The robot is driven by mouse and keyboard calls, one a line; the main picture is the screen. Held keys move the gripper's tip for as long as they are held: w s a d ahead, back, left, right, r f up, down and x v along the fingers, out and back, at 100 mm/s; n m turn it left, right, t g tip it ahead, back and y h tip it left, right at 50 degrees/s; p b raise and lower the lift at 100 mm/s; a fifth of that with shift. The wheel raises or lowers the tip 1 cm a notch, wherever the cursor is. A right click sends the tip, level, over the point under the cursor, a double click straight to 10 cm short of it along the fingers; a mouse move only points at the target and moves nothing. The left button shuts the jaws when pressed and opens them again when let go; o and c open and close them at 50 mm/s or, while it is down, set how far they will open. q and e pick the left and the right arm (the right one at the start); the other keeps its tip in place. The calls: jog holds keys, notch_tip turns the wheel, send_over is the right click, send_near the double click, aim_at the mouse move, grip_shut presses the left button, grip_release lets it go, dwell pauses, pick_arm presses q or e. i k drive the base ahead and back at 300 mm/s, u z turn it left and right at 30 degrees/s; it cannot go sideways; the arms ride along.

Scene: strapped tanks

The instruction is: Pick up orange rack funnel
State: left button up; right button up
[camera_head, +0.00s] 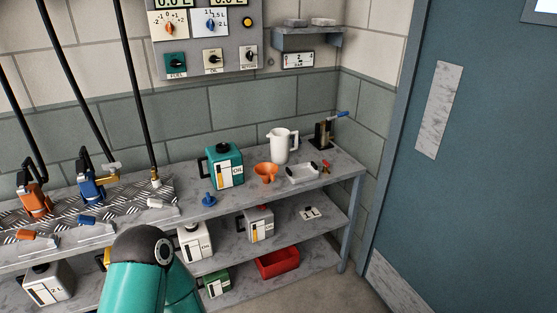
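An orange funnel (265,172) stands on the top shelf of the grey rack (330,188), towards its right part. It sits between a teal oil can (224,168) on its left and a white tray (302,173) on its right. A white jug (284,146) stands just behind it. A small blue funnel-like item (208,199) lies further left near the front edge. A teal arm link of mine with a black joint shows at the bottom, left of centre. Neither of my grippers is in view.
Lower shelves hold several cans and a red bin (278,262). A black device with a blue handle (324,134) stands at the back right corner. Hanging hoses and nozzles (92,188) fill the left. A control panel (207,38) is on the wall; a blue door (480,170) is right.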

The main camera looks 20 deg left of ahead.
aim_at(266, 171)
jog(key=z, duration=0.1)
jog(key=i, duration=1.7)
jog(key=u, duration=1.85)
